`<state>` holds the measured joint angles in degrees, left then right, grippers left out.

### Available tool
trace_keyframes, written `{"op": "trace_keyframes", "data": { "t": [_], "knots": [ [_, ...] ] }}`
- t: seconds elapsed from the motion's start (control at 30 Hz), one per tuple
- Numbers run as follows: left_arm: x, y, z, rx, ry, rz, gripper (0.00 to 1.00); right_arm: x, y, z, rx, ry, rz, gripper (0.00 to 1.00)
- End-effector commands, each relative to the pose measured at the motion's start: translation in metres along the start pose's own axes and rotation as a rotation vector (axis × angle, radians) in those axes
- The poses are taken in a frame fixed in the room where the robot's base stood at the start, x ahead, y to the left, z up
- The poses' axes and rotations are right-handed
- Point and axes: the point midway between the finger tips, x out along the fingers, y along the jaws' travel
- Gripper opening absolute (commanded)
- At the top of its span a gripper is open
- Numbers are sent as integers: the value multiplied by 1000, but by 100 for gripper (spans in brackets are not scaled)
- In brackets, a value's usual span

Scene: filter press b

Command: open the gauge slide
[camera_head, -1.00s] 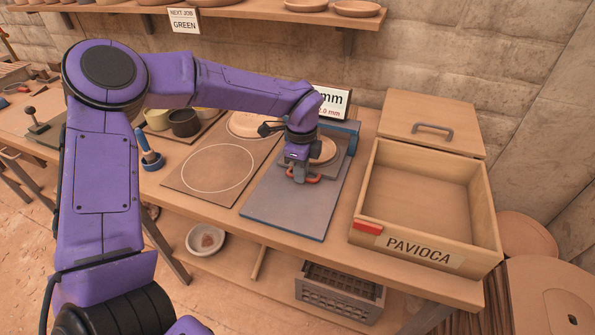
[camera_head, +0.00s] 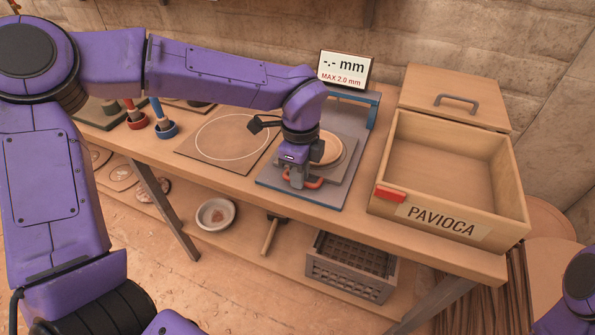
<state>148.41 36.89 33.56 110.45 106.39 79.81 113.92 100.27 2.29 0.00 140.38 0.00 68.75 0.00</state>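The gauge (camera_head: 336,195) is a grey plate with blue edges and a blue arch (camera_head: 372,105) at its back. On it lies the slide (camera_head: 346,168), a grey carriage bearing a round tan disc (camera_head: 330,148), partly hidden by my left wrist. An orange handle (camera_head: 314,183) is at the slide's front, near the plate's front edge. My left gripper (camera_head: 297,184) comes down over the handle and looks shut on it; its fingertips are small and partly hidden. My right gripper is out of view; only a bit of that arm shows at bottom right.
A display (camera_head: 345,69) behind the gauge reads "-.- mm, MAX 2.0 mm". A board with a white circle (camera_head: 212,160) lies left. A crate (camera_head: 345,275) is below.

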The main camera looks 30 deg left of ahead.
Motion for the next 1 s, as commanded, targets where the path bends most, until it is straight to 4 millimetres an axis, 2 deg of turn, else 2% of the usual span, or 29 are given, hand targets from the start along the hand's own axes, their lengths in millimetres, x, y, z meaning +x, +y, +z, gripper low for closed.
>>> {"op": "trace_keyframes", "data": {
  "t": [0.07,0.37,0.47,0.7,0.8,1.0],
  "knots": [
    [-1,0,0,-1,0,-1,38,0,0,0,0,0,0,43],
    [-2,0,0,-4,1,0,38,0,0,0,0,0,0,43],
    [-16,-1,0,-4,2,-2,38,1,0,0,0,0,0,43],
    [-73,-1,0,-4,2,-4,38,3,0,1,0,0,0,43],
    [-92,0,0,-3,1,-3,38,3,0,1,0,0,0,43],
    [-106,0,0,-2,1,0,38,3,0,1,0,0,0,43]
  ]
}}
